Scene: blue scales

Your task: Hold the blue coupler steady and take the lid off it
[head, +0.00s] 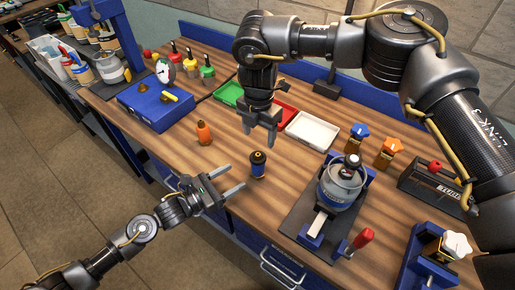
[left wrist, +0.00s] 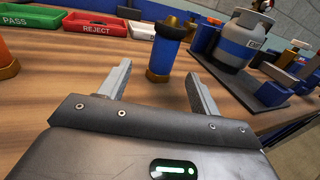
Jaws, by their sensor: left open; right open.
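The blue coupler (head: 258,168) stands upright on the wooden table, with a dark lid on top. It also shows in the left wrist view (left wrist: 164,58), with bronze-coloured bands at its top and base. My left gripper (head: 240,178) is open, its two fingers pointing at the coupler from the left, just short of it. In the left wrist view the coupler is beyond and between the fingertips, not touching them. My right gripper (head: 261,131) is open and empty, pointing down above the table, behind the coupler in the head view.
An orange bottle-like item (head: 204,133) stands left of the coupler. A grey gas cylinder (head: 340,185) sits on a dark stand to the right. Green, red and white trays (head: 312,131) lie behind. A blue scale (head: 157,104) is at the left. Bare wood surrounds the coupler.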

